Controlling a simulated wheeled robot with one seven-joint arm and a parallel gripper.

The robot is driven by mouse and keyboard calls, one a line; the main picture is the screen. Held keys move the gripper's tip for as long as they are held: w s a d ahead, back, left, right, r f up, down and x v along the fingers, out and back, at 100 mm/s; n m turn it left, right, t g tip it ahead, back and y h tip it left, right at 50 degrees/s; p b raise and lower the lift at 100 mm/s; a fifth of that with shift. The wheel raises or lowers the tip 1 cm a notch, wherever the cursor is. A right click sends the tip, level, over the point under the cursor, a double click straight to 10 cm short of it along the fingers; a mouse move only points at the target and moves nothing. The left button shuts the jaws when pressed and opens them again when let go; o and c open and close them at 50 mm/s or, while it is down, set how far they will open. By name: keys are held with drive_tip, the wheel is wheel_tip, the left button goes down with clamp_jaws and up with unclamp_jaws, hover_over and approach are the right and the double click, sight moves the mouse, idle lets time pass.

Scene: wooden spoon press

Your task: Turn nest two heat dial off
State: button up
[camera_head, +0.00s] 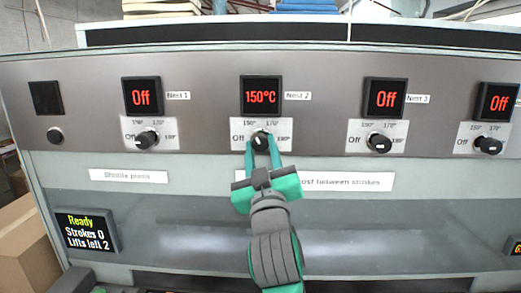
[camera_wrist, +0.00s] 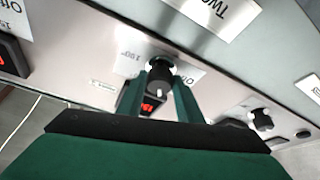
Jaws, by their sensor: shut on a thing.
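The nest two heat dial (camera_head: 260,141) is a black knob on a white plate marked Off, 150°, 170° and 190°. Its display (camera_head: 261,96) above reads 150°C in red, beside a Nest 2 label. My gripper (camera_head: 263,150) reaches up to the dial from below, its two green fingers on either side of it, shut on it. In the wrist view the dial (camera_wrist: 160,80) sits between the fingertips, with a light mark at its rim. The fingers hide part of the dial's plate.
Nest 1 dial (camera_head: 147,139) is on the left and Nest 3 dial (camera_head: 379,143) on the right; both displays read Off. A further dial (camera_head: 488,145) at far right also has an Off display. A status screen (camera_head: 87,232) reads Ready, Strokes 0, Lifts left 2. A cardboard box (camera_head: 30,235) stands at lower left.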

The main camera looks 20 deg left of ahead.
drive_tip(key=n+g+y, duration=0.1)
drive_tip(key=n, duration=0.2)
drive_tip(key=n+g, duration=0.1)
drive_tip(key=n, duration=0.1)
drive_tip(key=n+g+y, duration=0.1)
drive_tip(key=n, duration=0.2)
drive_tip(key=shift+w+d+r+n+y, duration=0.15)
drive_tip(key=shift+d+n+y, duration=0.15)
drive_tip(key=shift+d, duration=0.05)
drive_tip(key=n+g, duration=0.2)
drive_tip(key=n, duration=0.4)
drive_tip(key=shift+r, duration=0.15)
drive_tip(key=shift+g, duration=0.3)
drive_tip(key=o, duration=1)
drive_tip(key=shift+o, duration=0.2)
drive_tip(key=shift+w, duration=0.1)
drive_tip(key=shift+n, duration=0.3)
drive_tip(key=shift+s, duration=0.45)
drive_tip(key=v, duration=1)
drive_tip(key=shift+d, duration=0.25)
